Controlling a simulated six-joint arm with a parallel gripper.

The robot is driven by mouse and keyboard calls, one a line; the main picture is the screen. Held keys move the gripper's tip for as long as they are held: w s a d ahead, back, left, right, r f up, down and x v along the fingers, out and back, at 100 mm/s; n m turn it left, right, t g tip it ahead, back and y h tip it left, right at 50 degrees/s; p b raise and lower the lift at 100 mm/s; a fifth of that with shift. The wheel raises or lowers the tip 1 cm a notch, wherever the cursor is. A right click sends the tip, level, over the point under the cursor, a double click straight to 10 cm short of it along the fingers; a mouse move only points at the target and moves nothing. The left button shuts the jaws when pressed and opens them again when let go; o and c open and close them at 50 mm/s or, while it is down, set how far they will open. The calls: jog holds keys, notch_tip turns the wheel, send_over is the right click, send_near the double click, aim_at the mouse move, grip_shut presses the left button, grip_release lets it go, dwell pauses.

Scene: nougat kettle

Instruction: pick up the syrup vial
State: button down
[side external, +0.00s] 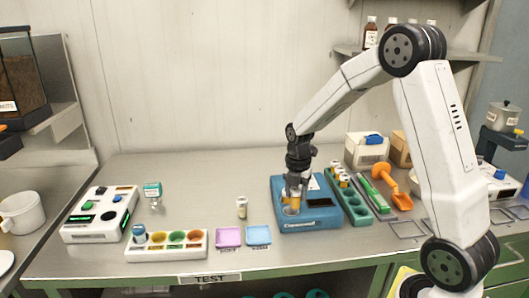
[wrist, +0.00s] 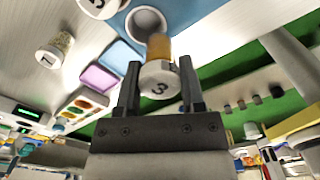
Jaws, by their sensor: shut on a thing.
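An amber vial with a white cap marked 3 (wrist: 158,80) is between the two fingers of my gripper (wrist: 161,84) in the wrist view. My gripper is shut on it at the cap. The vial's amber body points toward a round pale-rimmed hole (wrist: 146,20) in the blue device. In the side view my gripper (side external: 296,188) is low over the blue device (side external: 312,222), and the amber vial (side external: 297,197) shows under it. I cannot tell whether the vial's lower end is still inside the hole.
Another capped vial (side external: 242,207) stands alone on the bench, left of the blue device. Pink (side external: 229,236) and blue (side external: 259,235) trays lie nearby. A green rack (side external: 355,209) with vials and an orange scoop (side external: 397,192) are close on the right.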

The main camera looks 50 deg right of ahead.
jog(key=s+a+r, duration=0.3)
jog(key=s+r, duration=0.5)
jog(key=s, duration=0.3)
jog(key=shift+s+a, duration=0.25)
jog(key=shift+s, duration=0.05)
dwell(0.5)
jog(key=w+d+f+m, duration=0.2)
jog(key=w+m, duration=0.2)
jog(key=w, duration=1.1)
jog(key=shift+f, duration=0.2)
